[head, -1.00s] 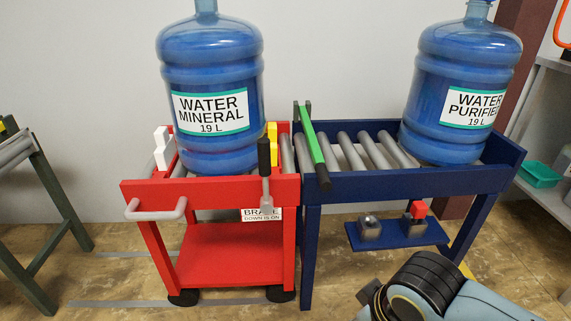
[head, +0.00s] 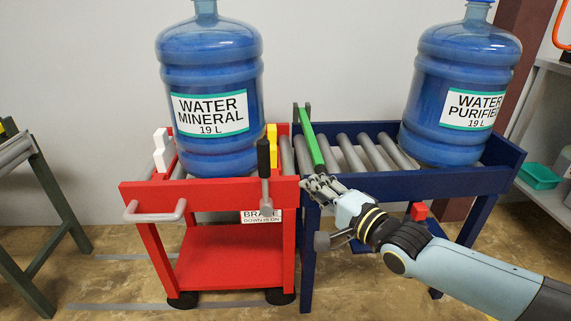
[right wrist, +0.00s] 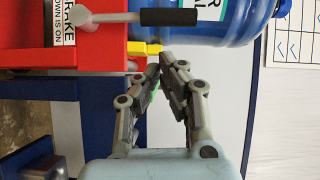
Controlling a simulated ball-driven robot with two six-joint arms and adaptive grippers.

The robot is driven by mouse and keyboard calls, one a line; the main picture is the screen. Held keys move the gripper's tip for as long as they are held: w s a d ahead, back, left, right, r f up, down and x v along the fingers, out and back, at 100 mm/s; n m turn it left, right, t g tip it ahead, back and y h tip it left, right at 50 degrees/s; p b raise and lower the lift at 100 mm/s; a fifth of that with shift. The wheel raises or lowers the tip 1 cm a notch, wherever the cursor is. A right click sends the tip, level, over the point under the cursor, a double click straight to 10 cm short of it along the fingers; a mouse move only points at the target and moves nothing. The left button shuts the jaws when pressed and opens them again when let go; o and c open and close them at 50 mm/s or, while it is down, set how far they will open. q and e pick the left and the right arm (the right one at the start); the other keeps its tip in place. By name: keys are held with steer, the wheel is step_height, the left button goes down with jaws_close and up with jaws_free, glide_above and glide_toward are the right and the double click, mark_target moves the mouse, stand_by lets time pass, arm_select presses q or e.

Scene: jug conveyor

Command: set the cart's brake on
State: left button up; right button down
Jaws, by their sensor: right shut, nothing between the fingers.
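The red cart (head: 147,192) stands against the blue conveyor. Its brake lever (head: 263,157) is on the front right corner, with the black grip pointing up above a grey arm. A label (head: 262,216) below reads "BRAKE, DOWN IS ON", partly hidden by the lever. My right gripper (head: 308,183) is shut and empty, just right of the lever and apart from it, in front of the conveyor's left end. The right wrist view, turned sideways, shows the black grip (right wrist: 170,17) beyond the shut fingertips (right wrist: 164,66). My left gripper is not in view.
A mineral water jug (head: 210,90) stands on the cart and a purified water jug (head: 465,80) on the blue conveyor (head: 420,182). A green bar (head: 312,145) lies across the conveyor's left end. Open floor lies in front of the cart.

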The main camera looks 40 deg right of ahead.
mark_target(265, 177)
steer(key=shift+d+r, duration=0.2)
steer(key=w+b, duration=0.2)
steer(key=w, duration=0.8)
steer(key=shift+a+b, duration=0.2)
steer(key=shift+b, duration=0.15)
